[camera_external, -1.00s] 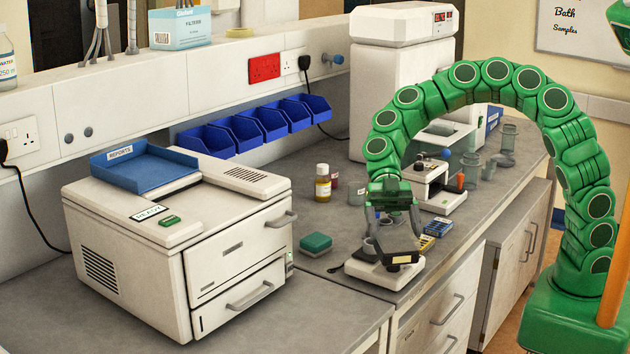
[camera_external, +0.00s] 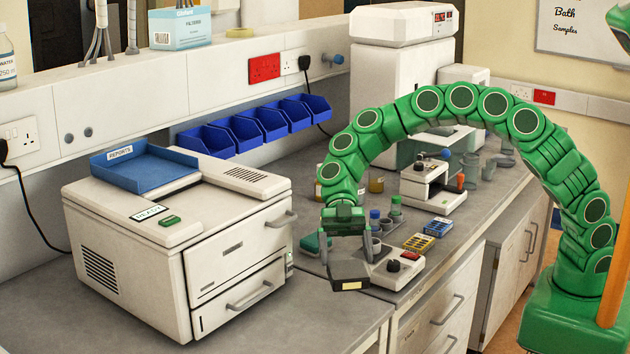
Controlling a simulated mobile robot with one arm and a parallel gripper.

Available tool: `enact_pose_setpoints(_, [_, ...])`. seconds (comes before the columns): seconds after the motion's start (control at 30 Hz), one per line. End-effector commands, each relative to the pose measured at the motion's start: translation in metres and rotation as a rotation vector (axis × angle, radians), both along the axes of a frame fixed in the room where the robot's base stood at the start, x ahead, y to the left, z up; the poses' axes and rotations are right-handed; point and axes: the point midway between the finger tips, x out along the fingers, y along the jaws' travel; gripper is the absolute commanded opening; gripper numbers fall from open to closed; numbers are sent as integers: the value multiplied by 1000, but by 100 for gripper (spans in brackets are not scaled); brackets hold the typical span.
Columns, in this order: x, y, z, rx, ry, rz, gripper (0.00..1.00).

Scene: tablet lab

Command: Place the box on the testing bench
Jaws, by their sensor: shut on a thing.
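My gripper (camera_external: 346,257) is shut on a dark grey box (camera_external: 349,277) with a pale label on its front edge. The box hangs tilted below the fingers, over the seam area between two grey worktops. It appears above the surface, not resting on it. The right-hand grey bench (camera_external: 460,247) carries lab instruments; the left-hand grey bench (camera_external: 290,335) holds a large white machine. I cannot tell from a label which one is the testing bench.
The white machine (camera_external: 235,262) stands left of the box. Small yellow and blue boxes (camera_external: 420,243) lie further right. Bench front at left is clear.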

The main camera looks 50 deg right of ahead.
Motion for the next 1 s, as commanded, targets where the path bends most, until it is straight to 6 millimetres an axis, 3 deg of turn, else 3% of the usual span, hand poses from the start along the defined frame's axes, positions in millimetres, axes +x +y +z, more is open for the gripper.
enact_pose_setpoints(0.4, [21,19,-35,-1,3,1,58])
enact_pose_setpoints(0.73, [27,24,-45,-1,0,1,58])
enact_pose_setpoints(1.0, [26,23,-73,-1,1,0,58])
